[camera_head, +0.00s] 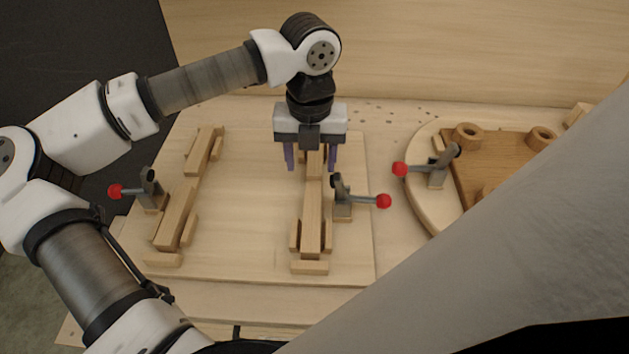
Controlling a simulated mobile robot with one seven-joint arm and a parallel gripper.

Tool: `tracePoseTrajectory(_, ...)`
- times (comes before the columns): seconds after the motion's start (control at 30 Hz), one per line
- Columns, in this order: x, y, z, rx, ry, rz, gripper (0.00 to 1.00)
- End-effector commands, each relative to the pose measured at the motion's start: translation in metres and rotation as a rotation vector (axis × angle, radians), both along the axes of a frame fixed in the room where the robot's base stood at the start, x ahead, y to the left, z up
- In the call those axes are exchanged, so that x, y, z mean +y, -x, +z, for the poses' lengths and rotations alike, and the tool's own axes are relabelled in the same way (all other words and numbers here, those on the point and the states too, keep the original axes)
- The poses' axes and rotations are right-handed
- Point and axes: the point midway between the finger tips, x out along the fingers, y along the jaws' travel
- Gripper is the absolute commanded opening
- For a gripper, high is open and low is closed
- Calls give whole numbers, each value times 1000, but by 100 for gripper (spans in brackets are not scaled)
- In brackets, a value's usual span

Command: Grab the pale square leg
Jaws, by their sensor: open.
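A pale square leg (312,210) lies lengthwise in the right-hand holder on the wooden board, between small side blocks. My gripper (311,160) points down over its far end, with purple fingers apart, one on each side of the leg's line. The gripper body hides part of that end. I cannot tell how high the fingertips are above the board. Nothing shows held between them. A similar pale bar (176,217) lies in the left-hand holder.
Toggle clamps with red knobs stand beside the left holder (150,190), the right holder (345,198) and a round-edged form (418,200) holding a brown wooden seat (480,160). Bare board (250,210) lies between the two holders. A grey surface blocks the lower right.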

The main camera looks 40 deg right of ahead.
Motion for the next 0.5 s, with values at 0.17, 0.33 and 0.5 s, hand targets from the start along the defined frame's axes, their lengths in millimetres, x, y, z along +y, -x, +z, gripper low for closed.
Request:
tracePoseTrajectory(0.17,0,1,-14,1,2,0,55)
tracePoseTrajectory(0.33,-4,1,-29,4,1,-3,55)
tracePoseTrajectory(0.5,-6,0,-55,5,1,-2,55)
